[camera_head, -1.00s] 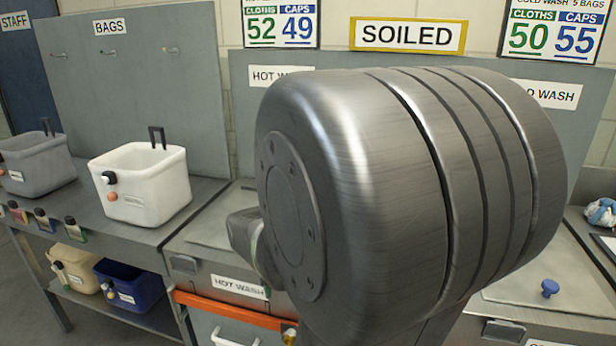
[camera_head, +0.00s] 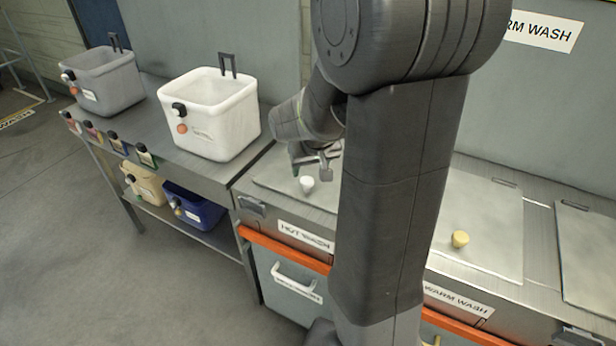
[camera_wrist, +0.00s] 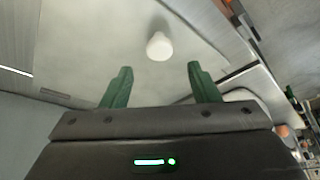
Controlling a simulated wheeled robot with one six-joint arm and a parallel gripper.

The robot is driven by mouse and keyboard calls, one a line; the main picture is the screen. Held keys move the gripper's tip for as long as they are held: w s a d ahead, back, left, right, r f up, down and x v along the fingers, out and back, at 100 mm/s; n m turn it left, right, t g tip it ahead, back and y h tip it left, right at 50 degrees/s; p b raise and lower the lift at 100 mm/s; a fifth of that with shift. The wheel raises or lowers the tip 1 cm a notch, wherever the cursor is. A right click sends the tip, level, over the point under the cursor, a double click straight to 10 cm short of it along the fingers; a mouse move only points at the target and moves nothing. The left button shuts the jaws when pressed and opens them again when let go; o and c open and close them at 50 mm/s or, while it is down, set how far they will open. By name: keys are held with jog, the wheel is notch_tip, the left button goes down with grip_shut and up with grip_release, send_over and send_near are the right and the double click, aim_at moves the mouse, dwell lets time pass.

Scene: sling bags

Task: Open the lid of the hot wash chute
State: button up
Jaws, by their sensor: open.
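The hot wash chute's lid (camera_head: 275,181) is a flat metal panel set in the counter, lying closed, with a white knob (camera_head: 307,184) on it. The front below carries a HOT WASH label (camera_head: 305,237). In the wrist view the white knob (camera_wrist: 160,46) stands on the lid (camera_wrist: 90,45), beyond and between my fingertips. My gripper (camera_wrist: 160,78) is open and empty, its two green fingers apart and short of the knob. In the head view my gripper (camera_head: 313,165) hangs just above and behind the knob. My arm hides the right part of the lid.
To the right is the WARM WASH lid (camera_head: 480,215) with a yellow knob (camera_head: 460,239). On the left counter stand a white bin (camera_head: 225,135) and a grey bin (camera_head: 105,85). A blue bin (camera_head: 195,207) and a cream bin (camera_head: 145,185) sit on the shelf below.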

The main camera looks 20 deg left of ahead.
aim_at(307, 180)
jog(key=shift+x, duration=3.2)
grip_shut()
jog(key=shift+r, duration=0.15)
